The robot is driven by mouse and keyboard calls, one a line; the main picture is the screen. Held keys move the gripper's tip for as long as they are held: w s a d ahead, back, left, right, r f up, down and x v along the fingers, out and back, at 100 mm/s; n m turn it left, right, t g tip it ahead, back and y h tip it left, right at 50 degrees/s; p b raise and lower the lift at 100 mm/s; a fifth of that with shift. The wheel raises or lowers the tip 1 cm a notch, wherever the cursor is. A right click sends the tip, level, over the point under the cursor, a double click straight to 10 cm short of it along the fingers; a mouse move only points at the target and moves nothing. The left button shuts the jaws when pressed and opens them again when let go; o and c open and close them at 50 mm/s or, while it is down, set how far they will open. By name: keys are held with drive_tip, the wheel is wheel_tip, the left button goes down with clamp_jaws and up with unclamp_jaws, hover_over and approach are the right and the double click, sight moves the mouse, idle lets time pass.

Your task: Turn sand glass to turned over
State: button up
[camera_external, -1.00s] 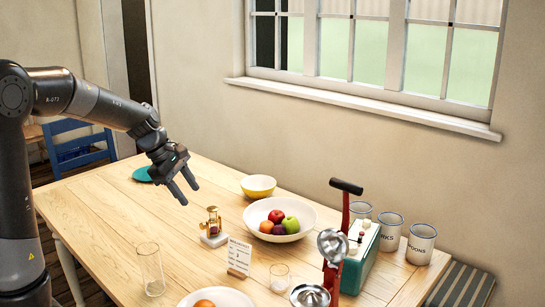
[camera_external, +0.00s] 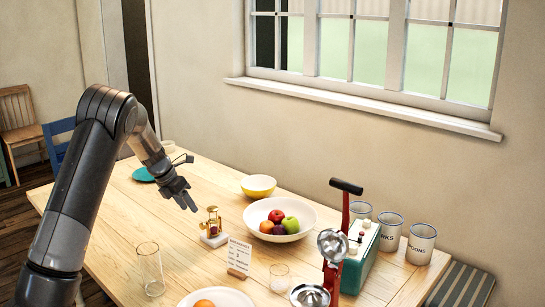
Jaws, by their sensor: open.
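The sand glass (camera_external: 212,222) is a small brass-coloured piece standing upright on a white base (camera_external: 214,239) near the middle of the wooden table. The state of its sand is too small to tell. My gripper (camera_external: 189,207) is open and empty, tilted downward. In the picture it is just up and to the left of the sand glass, apart from it.
A white bowl of fruit (camera_external: 295,236) stands right of the sand glass, with a yellow bowl (camera_external: 258,182) behind it. A tall clear glass (camera_external: 150,268) and a small menu card (camera_external: 239,257) are in front. A red juice press (camera_external: 334,250) stands at the right.

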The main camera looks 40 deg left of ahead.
sight(210, 222)
drive_tip(key=x, duration=0.8)
clamp_jaws()
